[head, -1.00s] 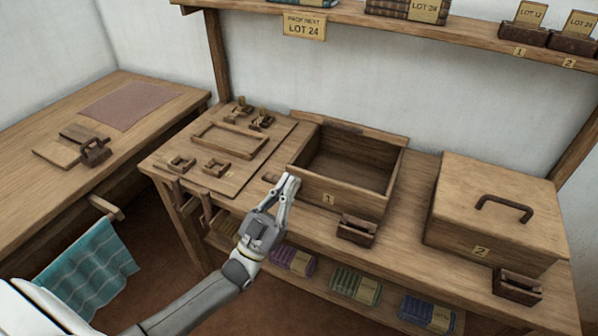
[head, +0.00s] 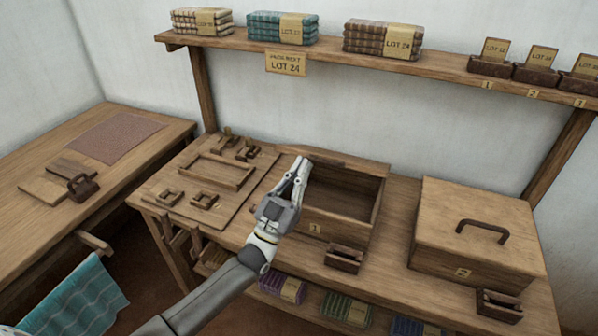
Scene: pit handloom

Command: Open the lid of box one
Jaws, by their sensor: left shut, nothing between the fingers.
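Box one (head: 328,227), a wooden box with a "1" tag on its front, stands on the workbench in the head view. Its top is open and I see into its empty-looking interior. A wooden strip, perhaps the raised lid's edge, shows along its back rim (head: 345,163). My left gripper (head: 301,164) is shut and empty. In the picture it overlaps the left part of the box opening; I cannot tell whether it touches the box. It hides part of the box's left side. My right gripper is not in view.
Box two (head: 435,262) stands to the right with its handled lid shut. Small wooden holders (head: 343,258) sit before both boxes. A board with wooden fittings (head: 223,170) lies left. A shelf (head: 420,68) with cloth bundles runs above. A side table (head: 50,217) stands left.

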